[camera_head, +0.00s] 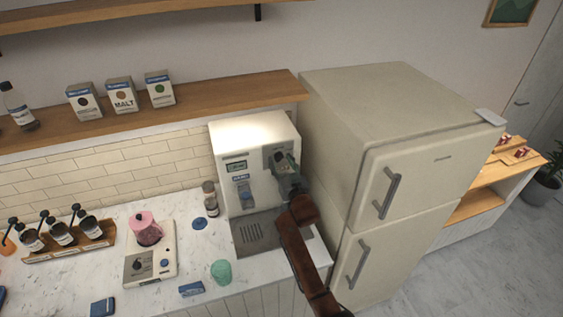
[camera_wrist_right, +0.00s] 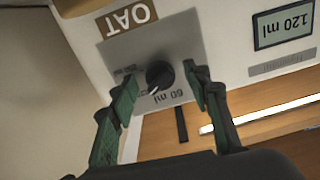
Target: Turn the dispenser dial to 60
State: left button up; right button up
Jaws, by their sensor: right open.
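The dispenser (camera_head: 255,140) is a cream-white machine beside the refrigerator. A "60 ml" marking shows beside the dial; another small marking is too blurred to read. A white mark on the dial points to the lower left in that view. My left gripper is out of view.
The refrigerator (camera_head: 400,150) stands close to the right of my right arm. A drip tray (camera_head: 250,236) lies below the dispenser. A green cup (camera_head: 221,272), a scale with a pink pitcher (camera_head: 146,230) and a jar (camera_head: 210,198) stand on the counter to the left.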

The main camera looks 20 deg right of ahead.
jog(key=shift+c, duration=0.3)
jog(key=c, duration=1.1)
jog(key=shift+n, duration=0.4)
jog(key=n+p, duration=0.1)
jog(key=n, duration=0.3)
jog(key=shift+n, duration=0.3)
jog(key=n+p, duration=0.1)
jog(key=n, duration=0.5)
jog(key=shift+n, duration=0.3)
